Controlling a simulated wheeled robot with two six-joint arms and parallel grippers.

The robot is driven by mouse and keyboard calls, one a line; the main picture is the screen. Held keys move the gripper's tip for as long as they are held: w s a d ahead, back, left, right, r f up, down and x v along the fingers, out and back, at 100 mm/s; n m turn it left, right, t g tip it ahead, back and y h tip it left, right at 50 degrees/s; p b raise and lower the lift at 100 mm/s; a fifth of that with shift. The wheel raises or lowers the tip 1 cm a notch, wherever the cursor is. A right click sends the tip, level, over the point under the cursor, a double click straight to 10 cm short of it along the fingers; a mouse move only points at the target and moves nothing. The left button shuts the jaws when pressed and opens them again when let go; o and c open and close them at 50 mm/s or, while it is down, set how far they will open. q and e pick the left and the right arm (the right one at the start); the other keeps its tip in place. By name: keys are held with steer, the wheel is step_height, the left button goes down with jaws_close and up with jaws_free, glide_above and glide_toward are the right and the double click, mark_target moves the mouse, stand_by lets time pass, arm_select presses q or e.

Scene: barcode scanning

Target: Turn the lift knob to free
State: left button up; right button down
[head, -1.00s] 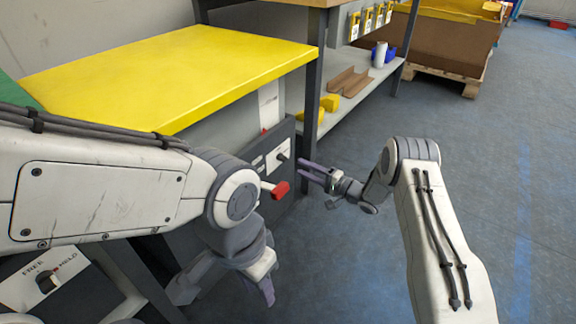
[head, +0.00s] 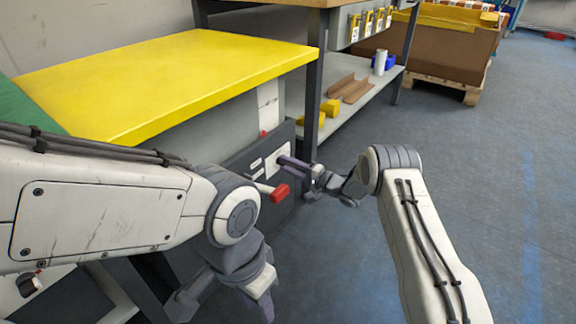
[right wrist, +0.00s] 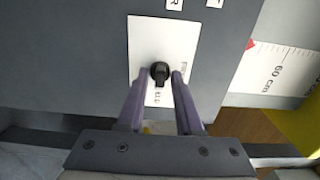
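A black knob (right wrist: 160,72) sits on a white label plate (right wrist: 147,35) on the dark panel of the cabinet. In the right wrist view, the fingers of my right gripper (right wrist: 161,82) are apart, one on each side of the knob. Whether they touch it I cannot tell. The lettering below the knob is partly covered by the fingers. In the head view my right gripper (head: 287,166) reaches this plate (head: 274,156) and hides the knob. My left gripper (head: 264,306) hangs low at the bottom; its opening is not clear.
A red-ended lever (head: 281,193) sticks out just below my right gripper. Another dark knob (head: 29,285) shows at the lower left, partly behind my left arm. A yellow tabletop (head: 170,80) overhangs the panel. Open blue floor (head: 480,200) lies to the right.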

steer(key=n+p, duration=0.3)
steer(key=n, duration=0.5)
steer(key=n+p, duration=0.1)
steer(key=n, duration=0.3)
steer(key=shift+n, duration=0.4)
steer(key=n+p, duration=0.1)
steer(key=n, duration=0.3)
steer(key=shift+n, duration=0.4)
steer(key=shift+f+n, duration=0.1)
steer(key=shift+n, duration=0.2)
steer(key=c, duration=0.9)
jaws_free()
steer(key=shift+d, duration=0.1)
